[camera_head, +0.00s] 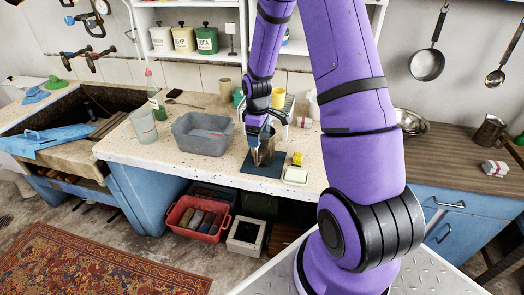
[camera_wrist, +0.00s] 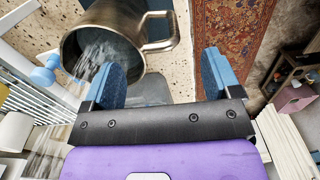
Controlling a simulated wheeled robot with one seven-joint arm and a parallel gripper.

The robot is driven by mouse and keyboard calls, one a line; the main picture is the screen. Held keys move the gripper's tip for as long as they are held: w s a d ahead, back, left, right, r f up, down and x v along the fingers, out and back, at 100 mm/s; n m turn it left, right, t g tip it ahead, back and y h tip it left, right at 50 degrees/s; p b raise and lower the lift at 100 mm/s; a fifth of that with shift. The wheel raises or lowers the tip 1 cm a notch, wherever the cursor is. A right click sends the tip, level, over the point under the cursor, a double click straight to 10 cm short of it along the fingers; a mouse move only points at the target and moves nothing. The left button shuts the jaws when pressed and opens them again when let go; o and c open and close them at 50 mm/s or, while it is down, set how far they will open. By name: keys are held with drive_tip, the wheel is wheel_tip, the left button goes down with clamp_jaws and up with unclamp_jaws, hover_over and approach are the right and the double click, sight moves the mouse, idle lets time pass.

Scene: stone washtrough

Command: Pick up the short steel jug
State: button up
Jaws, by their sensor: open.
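A steel jug (camera_head: 266,152) stands on the dark blue mat (camera_head: 262,171) on the speckled counter, partly hidden by my gripper (camera_head: 256,138). In the wrist view the jug (camera_wrist: 112,22) shows its open mouth at the upper left, with its handle (camera_wrist: 160,46) pointing right. My gripper (camera_wrist: 160,65) is open, its blue fingers apart. The handle appears in the gap between the fingers, near the fingertips; contact cannot be told. Another steel jug (camera_head: 489,133) stands on the wooden counter at the right; which jug is shorter is hard to tell.
A grey basin (camera_head: 202,142) is left of the mat. A yellow block (camera_head: 297,159) and a pale soap dish (camera_head: 296,176) lie at the mat's right. A white rack (camera_head: 284,108) with cups stands behind. A glass (camera_head: 143,125) and bottle (camera_head: 154,97) are further left.

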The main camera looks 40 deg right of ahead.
sight(261, 150)
drive_tip(key=shift+w+f, duration=0.1)
drive_tip(key=shift+f, duration=3.6)
drive_tip(key=shift+c, duration=0.2)
clamp_jaws()
drive_tip(key=shift+r, duration=0.1)
